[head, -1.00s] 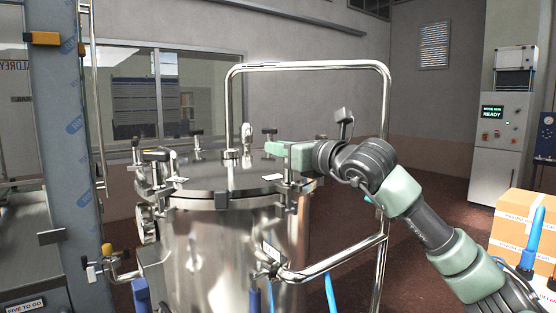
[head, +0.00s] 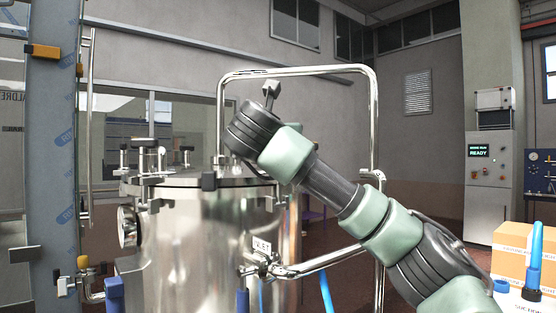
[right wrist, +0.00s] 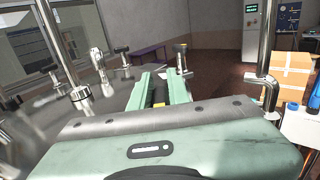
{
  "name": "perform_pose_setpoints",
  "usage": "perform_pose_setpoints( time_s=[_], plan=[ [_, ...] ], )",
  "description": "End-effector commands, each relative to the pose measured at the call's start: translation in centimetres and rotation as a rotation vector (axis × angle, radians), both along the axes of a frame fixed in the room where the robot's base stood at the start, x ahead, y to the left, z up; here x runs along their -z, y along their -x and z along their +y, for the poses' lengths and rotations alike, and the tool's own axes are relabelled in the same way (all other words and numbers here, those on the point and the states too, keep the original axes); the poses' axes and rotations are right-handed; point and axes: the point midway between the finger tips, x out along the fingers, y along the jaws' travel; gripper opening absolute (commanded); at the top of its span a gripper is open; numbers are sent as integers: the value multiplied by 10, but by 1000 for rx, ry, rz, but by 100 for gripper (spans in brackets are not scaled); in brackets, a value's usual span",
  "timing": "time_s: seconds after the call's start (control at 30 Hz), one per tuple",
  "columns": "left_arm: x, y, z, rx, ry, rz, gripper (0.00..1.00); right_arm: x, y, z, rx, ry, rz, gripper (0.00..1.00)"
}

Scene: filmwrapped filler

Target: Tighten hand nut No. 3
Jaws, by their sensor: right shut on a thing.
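The steel vessel (head: 200,240) stands at centre left in the head view, with clamps and black T-handled hand nuts around its lid rim. One hand nut (head: 187,152) shows at the back of the lid, another (head: 124,158) at the left. My right arm crosses in front of the lid's right side and hides its gripper there. In the right wrist view my right gripper (right wrist: 162,86) is shut on a dark, yellow-marked thing, probably a hand nut, mostly hidden between the green fingers. Another hand nut (right wrist: 182,58) stands just beyond the fingertips. No nut number is readable.
A bent steel rail (head: 372,110) rises around the vessel's right side. A blue pillar (head: 66,180) stands at the left. A grey cabinet (head: 489,180) stands behind.

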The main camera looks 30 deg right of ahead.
Motion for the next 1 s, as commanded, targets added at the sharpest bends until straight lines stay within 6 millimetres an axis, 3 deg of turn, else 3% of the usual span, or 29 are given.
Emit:
perform_pose_setpoints(
  time_s=[0.03,0.13,0.5,1.0],
  plan=[
    [11,0,0,0,0,0,39,3,2,0,49,0,-2,0],
    [17,0,0,0,0,0,39,2,3,-2,139,0,-1,0],
    [18,0,0,0,0,-1,39,1,9,-6,395,-3,4,0],
    [16,0,0,0,0,0,39,2,11,-8,498,-4,7,0]
  ],
)
